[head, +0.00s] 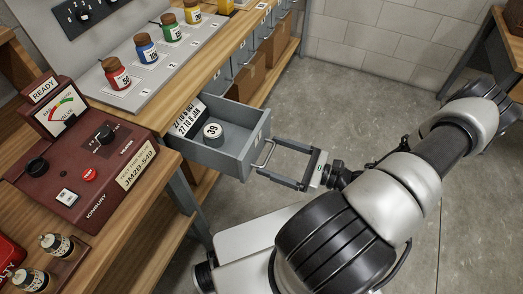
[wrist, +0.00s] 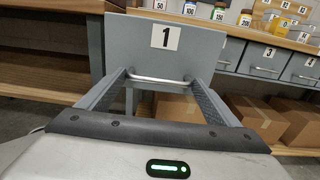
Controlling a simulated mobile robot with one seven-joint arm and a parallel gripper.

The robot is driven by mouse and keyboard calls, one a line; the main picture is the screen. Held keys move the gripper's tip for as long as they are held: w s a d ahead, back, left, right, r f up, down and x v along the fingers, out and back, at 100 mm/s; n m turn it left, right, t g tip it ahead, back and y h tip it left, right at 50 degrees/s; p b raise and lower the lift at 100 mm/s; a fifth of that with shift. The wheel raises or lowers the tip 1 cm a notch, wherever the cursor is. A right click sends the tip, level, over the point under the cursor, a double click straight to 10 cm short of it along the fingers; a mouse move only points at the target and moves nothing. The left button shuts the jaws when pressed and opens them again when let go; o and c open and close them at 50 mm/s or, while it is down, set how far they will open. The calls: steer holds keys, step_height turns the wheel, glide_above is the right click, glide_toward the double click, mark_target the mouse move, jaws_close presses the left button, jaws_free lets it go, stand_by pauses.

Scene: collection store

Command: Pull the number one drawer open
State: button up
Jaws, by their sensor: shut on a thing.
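The number one drawer (head: 218,148) is grey and stands pulled out from under the wooden bench in the head view. In the wrist view its front (wrist: 165,45) carries a white label with a black 1. Inside the drawer lie a grey round piece marked 39 (head: 213,133) and a printed card (head: 189,117). My gripper (head: 266,160) is at the drawer front with its fingers shut on the metal bar handle (head: 265,154). The handle also shows between my fingers in the wrist view (wrist: 155,79).
A maroon test device (head: 86,150) and several colour-labelled bottles (head: 117,74) stand on the bench. Other closed drawers (wrist: 267,57) run along the bench beside this one. Cardboard boxes (wrist: 257,119) sit on the shelf below. The floor (head: 340,120) beyond my arm is clear.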

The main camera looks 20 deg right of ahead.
steer(key=shift+s+d, duration=0.3)
steer(key=shift+d, duration=0.25)
steer(key=o, duration=1.2)
steer(key=v, duration=1.7)
steer(key=shift+s+d+r, duration=0.1)
steer(key=shift+s, duration=0.1)
